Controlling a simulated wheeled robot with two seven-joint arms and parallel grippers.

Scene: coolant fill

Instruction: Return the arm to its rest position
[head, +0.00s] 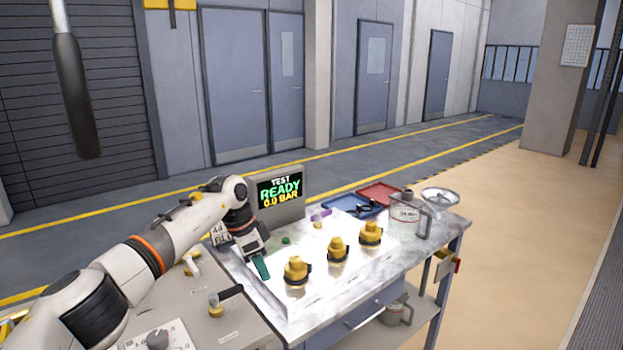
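My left arm comes in from the lower left and reaches over the left part of the bench. My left gripper (261,267) points down, with a teal tip showing, just left of the nearest yellow-capped fitting (297,270). Whether its fingers are apart or closed is not clear, and I see no object clearly held. Two more yellow-capped fittings, a middle one (338,249) and a far one (370,233), stand in a row on the white panel (330,282). My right gripper is not in view.
A display (280,193) reading "TEST READY 0.0 BAR" stands behind the gripper. A blue tray (341,202), a red tray (381,193), a jug (404,220) and a metal dish (440,196) sit toward the far right. A grey console (245,325) with levers lies at front left.

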